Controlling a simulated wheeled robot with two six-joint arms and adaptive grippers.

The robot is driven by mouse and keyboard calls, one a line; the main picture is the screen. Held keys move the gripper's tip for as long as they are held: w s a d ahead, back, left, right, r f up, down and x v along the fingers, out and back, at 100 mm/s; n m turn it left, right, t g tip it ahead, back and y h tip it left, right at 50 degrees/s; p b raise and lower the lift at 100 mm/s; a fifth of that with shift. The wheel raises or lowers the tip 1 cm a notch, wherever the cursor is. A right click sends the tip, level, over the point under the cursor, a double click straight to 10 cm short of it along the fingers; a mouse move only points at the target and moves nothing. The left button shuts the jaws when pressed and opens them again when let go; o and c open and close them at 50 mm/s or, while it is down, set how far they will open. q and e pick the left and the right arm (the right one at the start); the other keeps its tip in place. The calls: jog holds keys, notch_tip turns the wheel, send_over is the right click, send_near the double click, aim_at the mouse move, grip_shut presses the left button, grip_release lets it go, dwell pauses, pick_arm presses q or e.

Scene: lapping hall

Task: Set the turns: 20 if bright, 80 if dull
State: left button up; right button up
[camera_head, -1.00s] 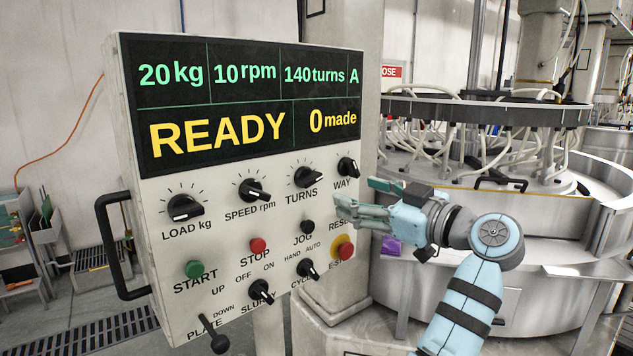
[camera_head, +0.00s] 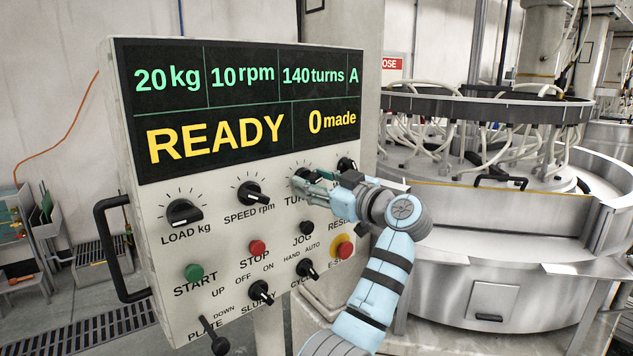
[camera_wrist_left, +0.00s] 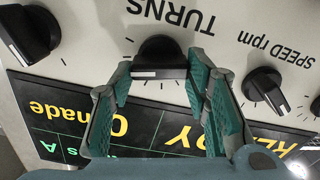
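The control panel (camera_head: 150,215) stands upright in the head view, its display (camera_head: 240,105) reading 20 kg, 10 rpm, 140 turns, A, READY and 0 made. The black TURNS knob is partly covered by my left gripper (camera_head: 300,186) in the head view. In the left wrist view, the TURNS knob (camera_wrist_left: 160,52) shows whole, upside down, with a white mark on its bar. My left gripper's green fingers (camera_wrist_left: 160,72) are open, one on each side of the knob; contact is not clear. My right gripper is not in view.
The SPEED knob (camera_head: 252,193) and WAY knob (camera_head: 347,166) flank TURNS. LOAD knob (camera_head: 184,212), green START (camera_head: 193,273), red STOP (camera_head: 257,248), JOG (camera_head: 306,228) and a red emergency stop (camera_head: 345,250) are close by. The lapping machine (camera_head: 480,270) stands right.

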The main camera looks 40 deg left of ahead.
pick_arm(q)
jog(key=c, duration=0.5)
